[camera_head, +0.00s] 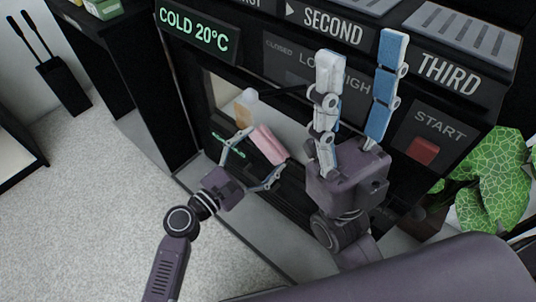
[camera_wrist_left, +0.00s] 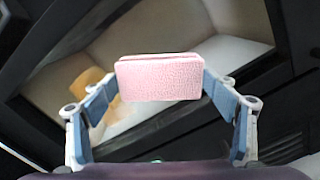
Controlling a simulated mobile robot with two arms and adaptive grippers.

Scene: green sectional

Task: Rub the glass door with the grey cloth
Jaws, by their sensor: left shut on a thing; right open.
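My left gripper (camera_head: 262,157) is shut on a pink, folded, cloth-like pad (camera_head: 268,143). The pad looks pink, not grey; no grey cloth shows. In the left wrist view the pad (camera_wrist_left: 158,80) is held between both fingers, its broad textured side towards the camera. The glass door (camera_head: 225,91) is a pane in a dark frame low on the black machine; the pad is in front of its lower right part. Whether they touch I cannot tell. The glass also fills much of the left wrist view (camera_wrist_left: 130,45). My right gripper (camera_head: 360,52) is open and empty, in front of the machine's panel.
The black machine (camera_head: 185,110) has a red START button (camera_head: 422,150) and a lit COLD 20°C display (camera_head: 195,34). An orange-tan shape (camera_wrist_left: 92,93) shows through the glass. A green patterned plant-like thing (camera_head: 495,185) stands right. Pale carpet (camera_head: 90,200) is clear at left.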

